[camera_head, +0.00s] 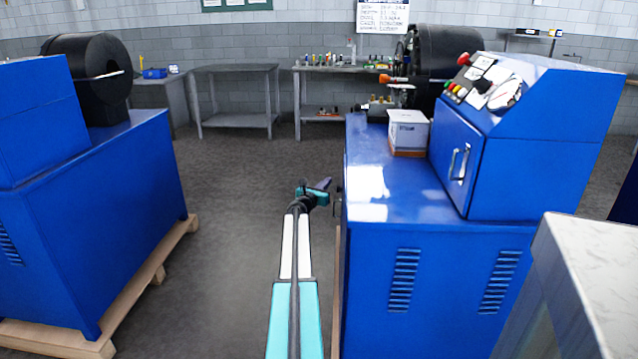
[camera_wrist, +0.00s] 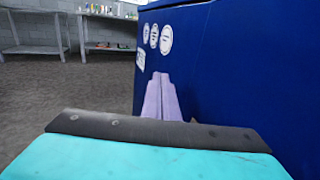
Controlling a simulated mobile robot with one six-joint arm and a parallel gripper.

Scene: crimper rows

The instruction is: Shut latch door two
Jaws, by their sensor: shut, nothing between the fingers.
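The right blue crimper cabinet (camera_head: 440,270) stands just right of my arm. Small dark fittings (camera_head: 338,200) show at its left edge, seen almost edge-on. In the wrist view a blue panel (camera_wrist: 240,70) with round white stickers (camera_wrist: 165,40) fills the right side. I cannot tell which panel is latch door two, or whether it is open. My gripper (camera_head: 326,184) is beside the cabinet's left side. In the wrist view its purple fingers (camera_wrist: 162,78) are shut together and empty, in front of the panel's lower left part. I cannot tell whether they touch it.
A control box with a silver handle (camera_head: 459,163) and a white box (camera_head: 408,131) sit on the cabinet. Another blue machine (camera_head: 90,215) stands on a wooden pallet (camera_head: 150,275) at left. The grey floor between is clear. Workbenches (camera_head: 235,70) line the back wall. A pale counter (camera_head: 590,285) is at front right.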

